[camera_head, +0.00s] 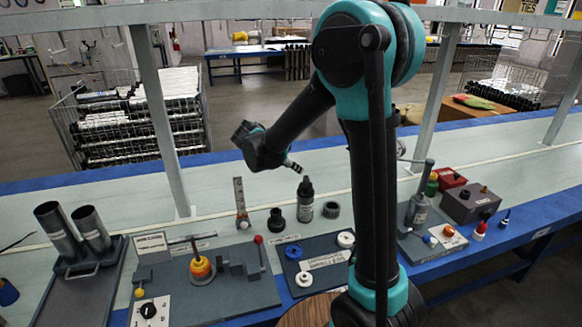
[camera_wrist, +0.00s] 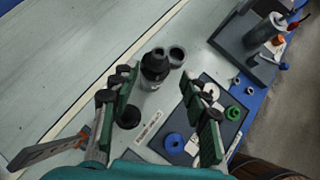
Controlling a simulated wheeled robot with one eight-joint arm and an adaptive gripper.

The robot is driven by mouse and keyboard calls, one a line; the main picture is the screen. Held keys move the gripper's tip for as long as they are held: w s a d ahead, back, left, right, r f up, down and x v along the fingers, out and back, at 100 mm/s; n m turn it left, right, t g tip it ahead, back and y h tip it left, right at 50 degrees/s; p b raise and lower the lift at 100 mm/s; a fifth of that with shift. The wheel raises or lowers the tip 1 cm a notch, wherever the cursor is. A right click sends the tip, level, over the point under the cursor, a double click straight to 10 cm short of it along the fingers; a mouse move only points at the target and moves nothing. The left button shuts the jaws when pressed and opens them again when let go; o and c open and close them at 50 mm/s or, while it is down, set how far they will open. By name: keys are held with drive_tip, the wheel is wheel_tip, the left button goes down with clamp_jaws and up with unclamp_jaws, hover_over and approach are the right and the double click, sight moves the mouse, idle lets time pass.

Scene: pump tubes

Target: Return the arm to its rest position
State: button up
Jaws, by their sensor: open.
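My arm (camera_head: 375,180) rises from the lower right of the head view and bends at the top, its forearm reaching down to the left. My gripper (camera_head: 290,164) hangs in the air above the bench, partly hidden by my wrist. In the wrist view my gripper (camera_wrist: 160,80) has its two fingers spread with nothing between them. A black-capped dark bottle (camera_head: 305,200) stands upright on the bench below it. The bottle (camera_wrist: 155,68) shows beyond the fingers in the wrist view, apart from them.
A fixture plate (camera_head: 225,295) with a red-knobbed lever stands at the left, beside two grey tubes (camera_head: 75,230) in a rack. A dark plate (camera_head: 320,262) with round discs lies in the middle. A grey post (camera_head: 160,110) rises behind.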

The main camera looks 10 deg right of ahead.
drive_tip(key=s+d+f+m+g+y, duration=0.1)
drive_tip(key=s+d+f+m+y, duration=0.1)
drive_tip(key=s+d+m, duration=0.4)
drive_tip(key=s+d+f+m+g+y, duration=0.1)
drive_tip(key=s+d+f+m, duration=0.1)
drive_tip(key=s+d+m, duration=0.4)
drive_tip(key=s+f+m+y, duration=0.2)
drive_tip(key=s+m, duration=0.5)
drive_tip(key=s+a+f+m+y, duration=0.1)
drive_tip(key=s+f+m, duration=0.2)
drive_tip(key=s+m, duration=0.4)
drive_tip(key=shift+s+a+f+y, duration=0.25)
drive_tip(key=shift+s+y, duration=0.15)
drive_tip(key=shift+s, duration=0.3)
